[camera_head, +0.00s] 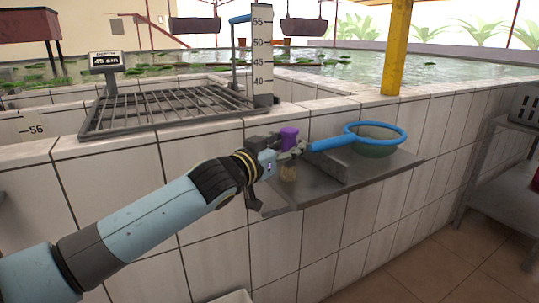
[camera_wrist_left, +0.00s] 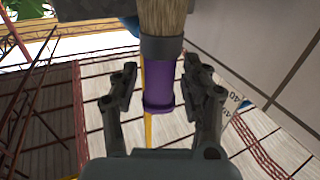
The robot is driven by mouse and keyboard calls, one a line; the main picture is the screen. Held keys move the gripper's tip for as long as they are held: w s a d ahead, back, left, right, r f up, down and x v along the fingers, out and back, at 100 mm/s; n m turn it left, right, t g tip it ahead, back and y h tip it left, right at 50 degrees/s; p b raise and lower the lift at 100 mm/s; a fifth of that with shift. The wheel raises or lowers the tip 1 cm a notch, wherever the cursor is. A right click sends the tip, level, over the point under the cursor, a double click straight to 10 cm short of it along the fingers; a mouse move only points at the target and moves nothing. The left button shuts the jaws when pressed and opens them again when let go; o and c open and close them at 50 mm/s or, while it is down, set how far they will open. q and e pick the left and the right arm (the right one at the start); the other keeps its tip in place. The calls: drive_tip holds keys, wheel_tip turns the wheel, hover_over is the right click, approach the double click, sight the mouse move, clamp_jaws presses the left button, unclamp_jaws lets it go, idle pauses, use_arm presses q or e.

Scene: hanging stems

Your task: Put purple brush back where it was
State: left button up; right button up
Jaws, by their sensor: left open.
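The purple brush (camera_head: 289,136) is upright on or just above the left end of the grey wall shelf (camera_head: 388,172), with its purple handle up and tan bristles down. I cannot tell whether the bristles touch the shelf. My left gripper (camera_head: 292,152) is at the handle and hides its lower part. In the left wrist view, the purple handle (camera_wrist_left: 160,85) lies between the two fingers (camera_wrist_left: 164,90), which are open with gaps on both sides. The bristles point to the top of that view. My right gripper is not in view.
A blue-rimmed net (camera_head: 404,137) rests on the shelf right of the brush, its blue handle pointing at my gripper. A raised divider (camera_head: 325,168) stands on the shelf between them. A metal grate (camera_head: 180,108) and a depth gauge (camera_head: 262,60) are on the tiled pool edge behind.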

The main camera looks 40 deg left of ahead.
use_arm(q)
drive_tip(key=s+b, duration=0.3)
drive_tip(key=s, duration=0.8)
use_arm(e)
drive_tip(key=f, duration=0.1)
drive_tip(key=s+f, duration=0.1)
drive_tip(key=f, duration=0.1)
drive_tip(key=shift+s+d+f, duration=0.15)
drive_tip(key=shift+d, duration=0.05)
use_arm(q)
drive_tip(key=shift+d, duration=0.1)
